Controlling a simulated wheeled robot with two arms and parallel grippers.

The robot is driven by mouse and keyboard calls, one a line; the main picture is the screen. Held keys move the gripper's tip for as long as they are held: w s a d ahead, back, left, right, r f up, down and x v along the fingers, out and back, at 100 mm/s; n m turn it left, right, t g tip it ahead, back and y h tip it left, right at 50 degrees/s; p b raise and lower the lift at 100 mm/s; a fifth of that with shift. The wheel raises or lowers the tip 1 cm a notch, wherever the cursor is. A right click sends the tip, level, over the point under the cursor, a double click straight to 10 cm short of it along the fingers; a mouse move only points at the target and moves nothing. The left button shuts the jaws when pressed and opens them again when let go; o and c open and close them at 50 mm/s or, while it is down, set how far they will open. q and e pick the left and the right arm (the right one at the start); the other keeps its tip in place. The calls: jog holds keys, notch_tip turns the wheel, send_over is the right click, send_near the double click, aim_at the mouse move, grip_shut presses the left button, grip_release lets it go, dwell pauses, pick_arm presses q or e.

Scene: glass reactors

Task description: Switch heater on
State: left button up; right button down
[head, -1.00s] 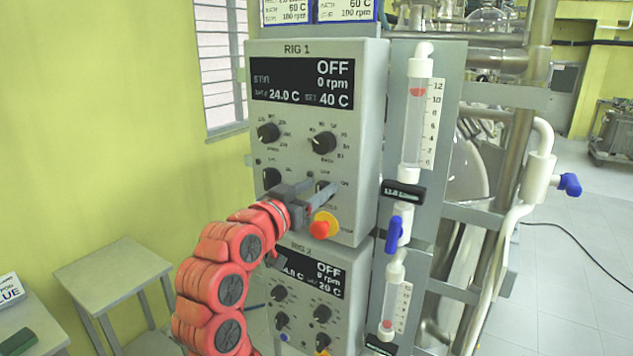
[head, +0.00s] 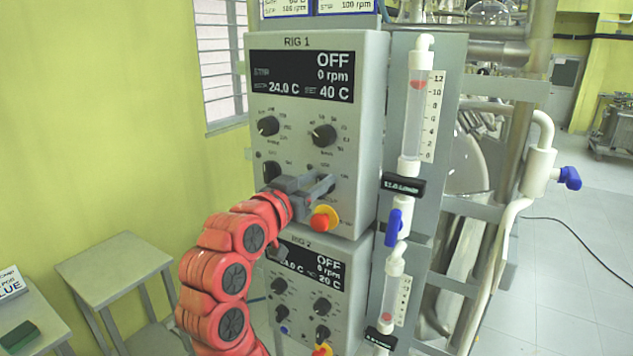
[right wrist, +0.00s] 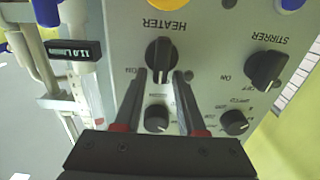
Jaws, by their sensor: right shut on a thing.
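The rig 1 control box (head: 370,130) faces me. Its display (head: 302,76) reads OFF, 0 rpm, 24.0 C and set 40 C. My right gripper (head: 322,184) is at the lower right of its panel, over the heater knob, which it largely hides in the head view. In the right wrist view, upside down, the black heater knob (right wrist: 160,62) sits under the HEATER label, with its grip ridge roughly upright in the picture. The fingers of my right gripper (right wrist: 161,78) are on either side of the knob, shut on it. My left gripper is not in view.
The stirrer knob (head: 271,172) is left of the gripper. A red emergency button (head: 322,219) on yellow is just below it. The rig 2 box (head: 341,300) is underneath. A flow tube (head: 416,110) with a blue valve (head: 394,228) stands at the right.

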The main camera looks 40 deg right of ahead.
jog(key=shift+s+d+f+m+b, duration=0.1)
jog(key=shift+s+f+m+b, duration=0.15)
jog(key=shift+m+b, duration=2.05)
jog(key=shift+s+d+f+m+b, duration=0.1)
jog(key=shift+s+f+m+b, duration=0.2)
jog(key=shift+m+b, duration=1.95)
jog(key=shift+s+d+f+m+b, duration=0.2)
jog(key=shift+m+b, duration=1.05)
jog(key=shift+b, duration=2)
jog(key=shift+a, duration=0.15)
jog(key=c, duration=0.8)
grip_release()
jog(key=shift+r, duration=0.1)
